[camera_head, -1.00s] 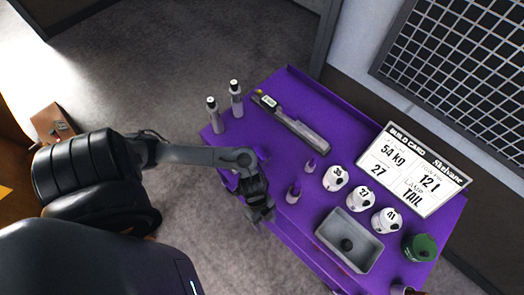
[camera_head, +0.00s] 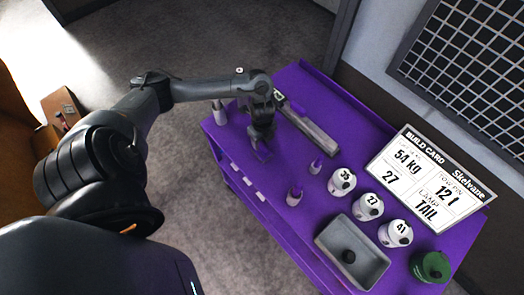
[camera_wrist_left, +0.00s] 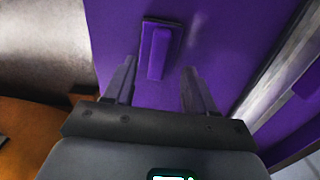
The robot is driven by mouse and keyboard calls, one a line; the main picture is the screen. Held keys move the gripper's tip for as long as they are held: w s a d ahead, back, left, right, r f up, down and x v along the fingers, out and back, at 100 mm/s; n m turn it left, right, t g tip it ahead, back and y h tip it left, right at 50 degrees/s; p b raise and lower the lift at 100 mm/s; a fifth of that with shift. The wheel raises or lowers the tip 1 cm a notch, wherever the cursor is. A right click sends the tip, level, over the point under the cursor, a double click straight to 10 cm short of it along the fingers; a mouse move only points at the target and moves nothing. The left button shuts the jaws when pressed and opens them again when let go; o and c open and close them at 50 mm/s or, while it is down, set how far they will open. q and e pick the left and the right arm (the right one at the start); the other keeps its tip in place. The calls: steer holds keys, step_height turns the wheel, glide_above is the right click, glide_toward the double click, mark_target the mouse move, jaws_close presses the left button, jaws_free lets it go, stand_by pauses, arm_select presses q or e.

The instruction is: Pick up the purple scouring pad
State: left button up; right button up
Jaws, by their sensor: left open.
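The purple scouring pad (camera_wrist_left: 161,48) lies on the purple tabletop (camera_wrist_left: 225,30), close to the same colour. It has a raised bar along its middle and sits just beyond my fingertips in the wrist view. In the head view, what seems to be the pad (camera_head: 263,154) shows just below my left gripper (camera_head: 262,138). In the wrist view my left gripper (camera_wrist_left: 158,82) is open, with nothing between its fingers. The pad lies ahead of the gap, roughly in line with it. My right gripper is in neither view.
A long grey tool (camera_head: 310,127) lies right of the gripper. A grey bottle (camera_head: 220,112) stands to its left. White numbered canisters (camera_head: 369,206), a grey tray (camera_head: 330,240), a green can (camera_head: 431,266) and a build card (camera_head: 425,172) occupy the right end.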

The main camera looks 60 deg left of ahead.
mark_target(262, 147)
arm_select(q)
steer(key=shift+f, duration=2.85)
jaws_close()
